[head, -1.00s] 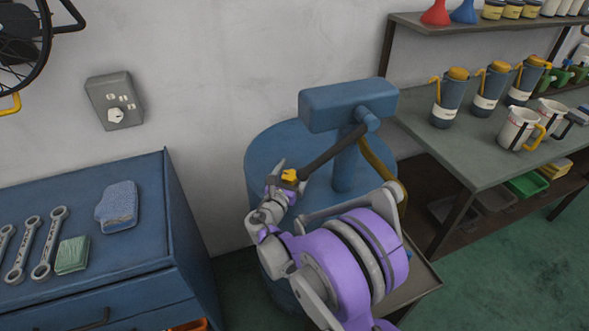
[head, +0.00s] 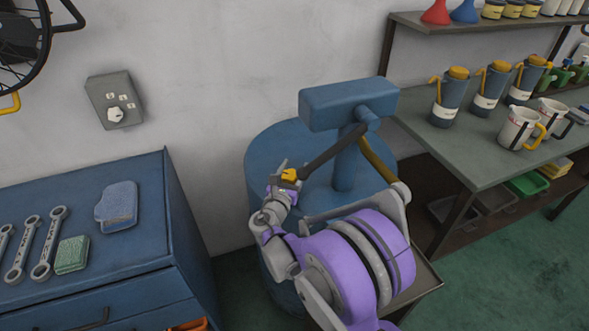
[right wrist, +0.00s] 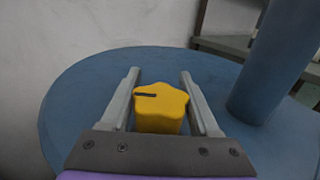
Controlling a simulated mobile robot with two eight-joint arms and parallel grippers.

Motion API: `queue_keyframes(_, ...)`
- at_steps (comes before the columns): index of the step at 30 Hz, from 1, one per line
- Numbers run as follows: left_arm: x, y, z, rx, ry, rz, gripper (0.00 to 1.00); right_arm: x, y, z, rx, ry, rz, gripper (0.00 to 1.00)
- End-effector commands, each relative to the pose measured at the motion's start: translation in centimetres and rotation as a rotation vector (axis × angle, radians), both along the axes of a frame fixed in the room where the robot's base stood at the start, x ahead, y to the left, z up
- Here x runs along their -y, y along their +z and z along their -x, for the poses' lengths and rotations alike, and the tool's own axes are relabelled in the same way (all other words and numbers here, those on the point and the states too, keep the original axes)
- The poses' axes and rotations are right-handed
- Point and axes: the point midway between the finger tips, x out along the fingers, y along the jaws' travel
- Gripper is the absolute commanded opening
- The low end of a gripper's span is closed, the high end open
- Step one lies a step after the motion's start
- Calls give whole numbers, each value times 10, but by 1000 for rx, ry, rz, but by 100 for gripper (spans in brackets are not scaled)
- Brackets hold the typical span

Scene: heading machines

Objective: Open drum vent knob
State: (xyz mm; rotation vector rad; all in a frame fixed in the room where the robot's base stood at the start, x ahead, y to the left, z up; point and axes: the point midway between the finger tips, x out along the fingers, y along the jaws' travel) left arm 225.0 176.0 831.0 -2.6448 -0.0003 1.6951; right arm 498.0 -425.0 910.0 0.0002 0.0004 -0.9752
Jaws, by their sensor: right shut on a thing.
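The blue drum (head: 268,158) stands against the wall in the middle of the head view. The yellow vent knob (head: 289,175) is on its left side. In the right wrist view the knob (right wrist: 162,108) is a lobed yellow piece with a dark slot on its top, at the left. My right gripper (head: 283,178) is at the drum top and shut on the knob, with one finger on each side of it (right wrist: 160,95). The knob's base is hidden. My left gripper is not in view.
A blue pump (head: 348,105) rises from the drum, its dark handle reaching toward the knob. A blue cabinet (head: 140,240) with wrenches and a sponge stands at left. A bench (head: 455,165) with jugs stands at right.

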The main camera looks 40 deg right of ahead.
Motion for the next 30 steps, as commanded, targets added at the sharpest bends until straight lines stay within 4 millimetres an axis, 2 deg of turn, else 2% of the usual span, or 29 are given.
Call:
queue_keyframes(8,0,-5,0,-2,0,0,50,-3,-1,-4,-1,188,1,6)
queue_keyframes(15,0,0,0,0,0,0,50,-7,1,-8,-2,328,1,6)
queue_keyframes(30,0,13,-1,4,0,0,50,-12,0,-11,-1,458,0,6)
